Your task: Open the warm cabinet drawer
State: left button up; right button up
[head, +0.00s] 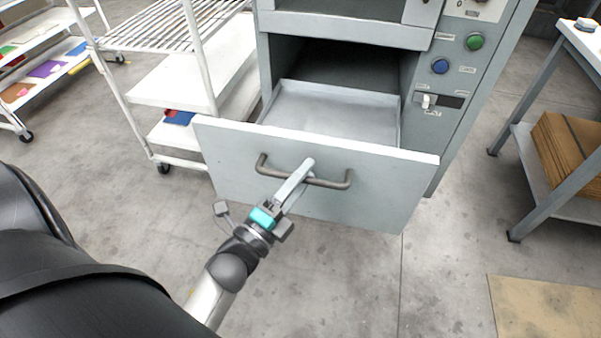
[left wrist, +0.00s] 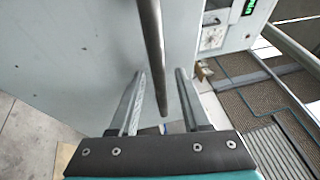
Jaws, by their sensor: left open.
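The warm cabinet (head: 430,110) is grey, with its drawer (head: 230,160) standing pulled out and its empty tray inside showing. The drawer front carries a dark metal bar handle (head: 332,184). My left gripper (head: 303,170) is at the handle, its fingers crossing the bar near the middle. In the left wrist view the handle (left wrist: 150,45) runs between the two open fingers (left wrist: 158,95), with a gap on each side. The drawer front (left wrist: 70,50) fills the left of that view. My right gripper is in neither view.
A white wire-shelf cart (head: 180,85) stands left of the cabinet, with another shelf further left (head: 50,65). A table with cardboard (head: 570,150) on its lower shelf stands at the right. The floor before the drawer is clear, with a tan mat (head: 545,308) at lower right.

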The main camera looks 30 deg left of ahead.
pick_arm(q)
jog(key=p+v, duration=0.1)
jog(key=v, duration=1.4)
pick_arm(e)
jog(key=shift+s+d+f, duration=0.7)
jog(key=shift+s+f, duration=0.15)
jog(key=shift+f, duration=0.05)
